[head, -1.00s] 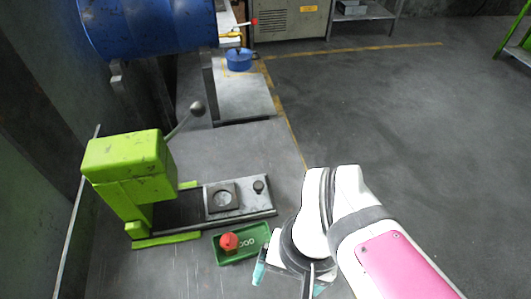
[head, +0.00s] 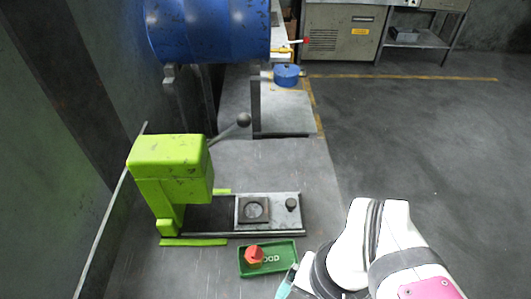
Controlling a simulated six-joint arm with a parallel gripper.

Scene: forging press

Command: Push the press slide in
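The lime-green press (head: 175,165) stands on the grey bench at the left of the head view. Its press slide (head: 285,218) is a grey plate on rails, drawn out to the right of the press body. A square die (head: 254,210) with a round recess sits on the slide, and a dark round knob (head: 292,204) stands near its right end. My gripper (head: 286,284) is at the bottom edge, below and apart from the slide. Only a teal finger part shows; my white arm and the frame edge hide the rest.
A green tray (head: 286,247) holding a red part (head: 254,254) lies in front of the slide. A lever with a grey ball (head: 243,120) rises behind the press. A blue drum (head: 210,30) and a blue pot (head: 287,75) are farther back. Open floor lies to the right.

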